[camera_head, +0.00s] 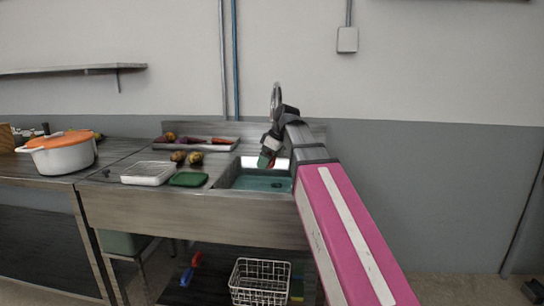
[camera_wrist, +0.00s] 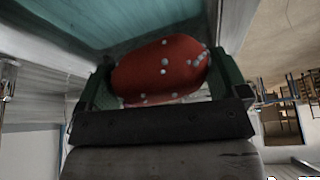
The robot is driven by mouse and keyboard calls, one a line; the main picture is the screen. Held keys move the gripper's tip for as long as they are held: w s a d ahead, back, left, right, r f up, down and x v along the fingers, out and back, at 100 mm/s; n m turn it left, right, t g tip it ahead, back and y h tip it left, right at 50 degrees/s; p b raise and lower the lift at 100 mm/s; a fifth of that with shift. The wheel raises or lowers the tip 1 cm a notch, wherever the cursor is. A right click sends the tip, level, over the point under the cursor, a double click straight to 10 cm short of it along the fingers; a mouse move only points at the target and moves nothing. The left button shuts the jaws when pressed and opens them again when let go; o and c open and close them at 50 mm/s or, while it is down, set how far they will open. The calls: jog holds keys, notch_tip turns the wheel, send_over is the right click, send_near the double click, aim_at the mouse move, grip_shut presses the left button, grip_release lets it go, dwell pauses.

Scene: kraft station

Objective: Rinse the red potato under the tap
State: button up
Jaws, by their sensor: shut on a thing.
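My gripper (camera_wrist: 161,85) is shut on the red potato (camera_wrist: 155,68), which sits between its two green fingers in the wrist view. Pale droplets or spots dot the potato's skin. In the head view my gripper (camera_head: 267,157) is over the sink basin (camera_head: 262,183), near the tap. The tap (camera_head: 275,97) rises behind it as a curved spout, partly hidden by my arm. A little red of the potato shows at the fingers there. Whether water is running cannot be told.
Left of the sink are a white tray (camera_head: 147,173), a green sponge-like block (camera_head: 189,180) and some brownish vegetables (camera_head: 188,157). A tray of vegetables (camera_head: 196,142) stands behind. A white pot with orange lid (camera_head: 62,152) is far left. A wire basket (camera_head: 260,281) sits below.

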jog(key=shift+s+a+r, duration=0.25)
jog(key=shift+s+r, duration=0.3)
jog(key=shift+s, duration=0.1)
jog(key=shift+s+a+r, duration=0.2)
jog(key=shift+s+r, duration=0.35)
jog(key=shift+s, duration=0.05)
jog(key=shift+s+a+r, duration=0.25)
jog(key=shift+s+r, duration=0.3)
jog(key=shift+s, duration=0.1)
